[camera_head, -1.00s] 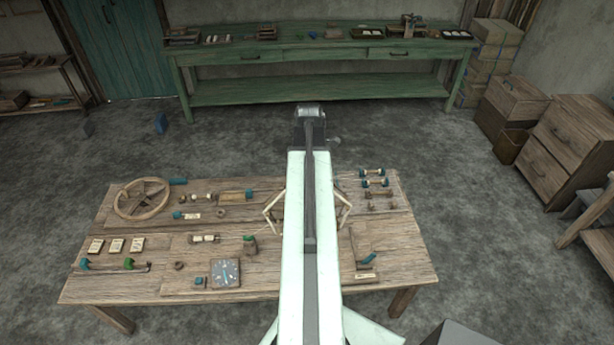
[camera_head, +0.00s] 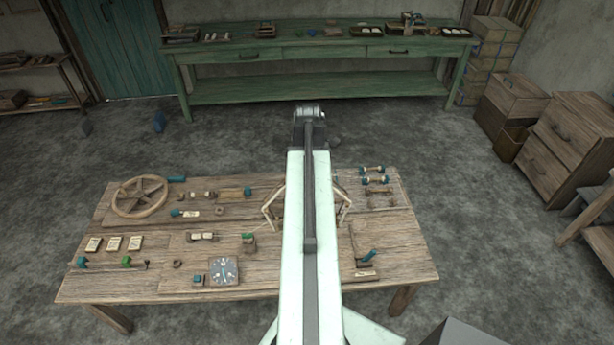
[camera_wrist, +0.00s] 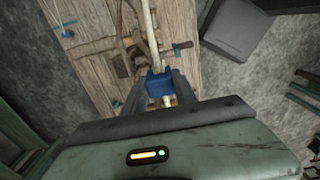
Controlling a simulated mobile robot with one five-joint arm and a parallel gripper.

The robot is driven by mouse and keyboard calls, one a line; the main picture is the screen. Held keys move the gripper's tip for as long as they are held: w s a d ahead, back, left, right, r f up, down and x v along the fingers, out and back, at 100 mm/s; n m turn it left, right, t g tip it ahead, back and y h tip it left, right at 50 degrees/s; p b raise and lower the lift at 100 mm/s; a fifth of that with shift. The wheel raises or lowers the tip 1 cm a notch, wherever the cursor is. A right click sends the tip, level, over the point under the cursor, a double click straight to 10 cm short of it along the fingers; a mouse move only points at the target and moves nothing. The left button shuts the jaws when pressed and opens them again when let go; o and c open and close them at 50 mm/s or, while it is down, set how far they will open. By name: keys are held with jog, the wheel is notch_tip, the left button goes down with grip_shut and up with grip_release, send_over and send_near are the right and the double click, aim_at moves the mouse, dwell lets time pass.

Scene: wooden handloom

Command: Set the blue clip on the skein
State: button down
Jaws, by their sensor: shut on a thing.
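In the wrist view my gripper (camera_wrist: 161,92) is shut on the blue clip (camera_wrist: 158,84). A long cream band (camera_wrist: 150,35), which looks like the skein, runs from the top of the wrist view down to the clip. A short pale piece (camera_wrist: 168,101) shows below the clip, between the jaws. The clip overlaps the band in this view; I cannot tell whether it is around it or only in front of it. In the head view my arm hides the gripper and the clip. Bent wooden arms of a holder (camera_head: 272,205) show on both sides of my arm.
The wooden table (camera_head: 150,280) carries a spoked wheel (camera_head: 140,196), pale cards (camera_head: 114,243), a dark square tray (camera_head: 223,270) and several small spools (camera_head: 374,175). A long green bench (camera_head: 320,92) stands behind. Drawers (camera_head: 565,135) stand at right.

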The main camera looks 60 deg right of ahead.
jog(key=shift+f+b, duration=0.65)
jog(key=shift+f, duration=0.15)
jog(key=c, duration=0.9)
grip_release()
jog(key=shift+o, duration=0.3)
jog(key=shift+o, duration=1.2)
jog(key=shift+r, duration=0.2)
notch_tip(320, 180, up, 7)
jog(key=p, duration=0.7)
jog(key=shift+f, duration=0.1)
